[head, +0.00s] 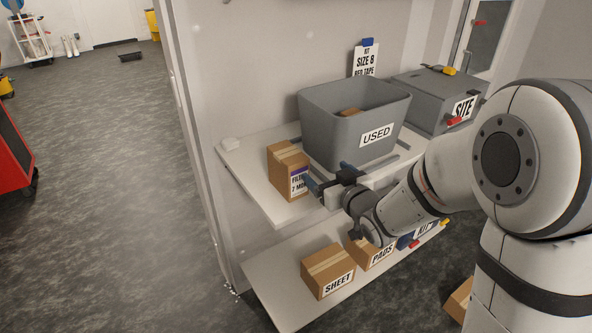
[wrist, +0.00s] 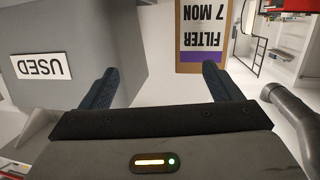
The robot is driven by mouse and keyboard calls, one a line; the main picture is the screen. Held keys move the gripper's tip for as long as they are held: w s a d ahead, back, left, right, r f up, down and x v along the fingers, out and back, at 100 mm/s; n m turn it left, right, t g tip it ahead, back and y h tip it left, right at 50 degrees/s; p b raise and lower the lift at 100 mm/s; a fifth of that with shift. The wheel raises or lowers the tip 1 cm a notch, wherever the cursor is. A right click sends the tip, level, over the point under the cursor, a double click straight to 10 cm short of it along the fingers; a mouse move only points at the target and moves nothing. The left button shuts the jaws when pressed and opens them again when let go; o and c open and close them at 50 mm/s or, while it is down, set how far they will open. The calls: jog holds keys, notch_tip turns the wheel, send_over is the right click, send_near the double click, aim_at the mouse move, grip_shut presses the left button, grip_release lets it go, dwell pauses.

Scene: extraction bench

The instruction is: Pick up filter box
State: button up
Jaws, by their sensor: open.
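The filter box (head: 289,170) is a brown cardboard box with a white and purple label, standing upright at the left end of the upper shelf. In the wrist view the filter box (wrist: 203,40) shows upside down, with its label reading "FILTER 7 MON". My gripper (head: 309,182) is open, just right of the box in the head view. In the wrist view my gripper's fingers (wrist: 158,80) are spread. The box lies beyond the right fingertip, not centred between the fingers. I cannot tell whether a fingertip touches it.
A grey bin marked "USED" (head: 333,125) stands close right of the box on the upper shelf (head: 252,180); it also fills the left of the wrist view (wrist: 75,25). A grey "SITE" case (head: 423,97) stands farther right. Boxes marked "SHEET" (head: 325,272) and "PADS" (head: 367,254) sit on the lower shelf.

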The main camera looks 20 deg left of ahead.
aim_at(291, 163)
jog(key=a+y, duration=0.1)
jog(key=s+a+f+y, duration=0.1)
jog(key=a, duration=0.1)
jog(key=a+n, duration=0.1)
jog(key=shift+s+a+f+g+y, duration=0.15)
jog(key=shift+s+g+y, duration=0.15)
jog(key=shift+y, duration=0.1)
jog(key=shift+w+a, duration=0.1)
jog(key=shift+a, duration=0.2)
jog(key=p+x, duration=0.2)
jog(key=x, duration=0.5)
jog(key=shift+a+r, duration=0.15)
jog(key=shift+r, duration=0.1)
jog(key=c, duration=1.2)
